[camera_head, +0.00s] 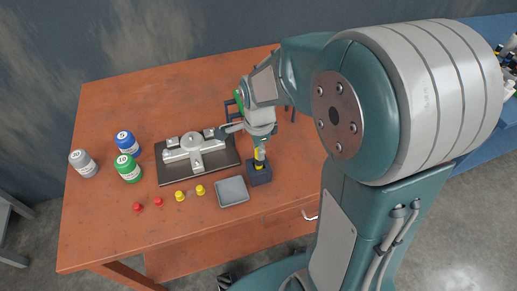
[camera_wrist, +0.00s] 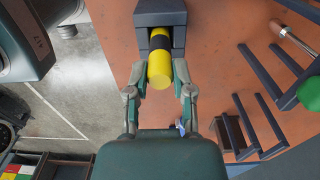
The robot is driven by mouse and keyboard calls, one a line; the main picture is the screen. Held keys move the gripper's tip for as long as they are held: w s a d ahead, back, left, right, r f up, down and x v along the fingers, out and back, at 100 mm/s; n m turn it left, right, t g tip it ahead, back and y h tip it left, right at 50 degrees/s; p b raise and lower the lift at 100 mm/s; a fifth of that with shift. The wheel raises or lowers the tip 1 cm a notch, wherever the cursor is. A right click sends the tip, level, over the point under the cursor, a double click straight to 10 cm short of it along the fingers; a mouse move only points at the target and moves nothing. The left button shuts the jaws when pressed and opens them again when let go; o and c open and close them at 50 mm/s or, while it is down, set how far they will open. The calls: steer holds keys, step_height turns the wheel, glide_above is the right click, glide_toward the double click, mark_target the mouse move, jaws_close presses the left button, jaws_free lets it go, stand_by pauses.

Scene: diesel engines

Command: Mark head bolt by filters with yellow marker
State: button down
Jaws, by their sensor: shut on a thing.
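The yellow marker (camera_wrist: 159,68), with a black band, stands in a dark block holder (camera_head: 260,176) near the table's front right. Its yellow also shows in the head view (camera_head: 259,156). My gripper (camera_wrist: 160,86) is shut on the marker, one finger on each side, with part of the marker still inside the holder. The holder also shows in the wrist view (camera_wrist: 160,18). A grey engine part (camera_head: 192,148) lies on a dark plate left of my gripper. Its single bolts are too small to make out. Blue (camera_head: 127,142), green (camera_head: 127,168) and grey (camera_head: 83,163) cans, possibly the filters, stand farther left.
A shallow grey tray (camera_head: 232,191) sits left of the holder. A dark rack (camera_wrist: 263,125) with a green-handled tool (camera_wrist: 309,93) is close to my gripper. The back left tabletop is clear.

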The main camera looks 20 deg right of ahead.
steer(key=shift+r, duration=4.25)
steer(key=shift+w, duration=0.15)
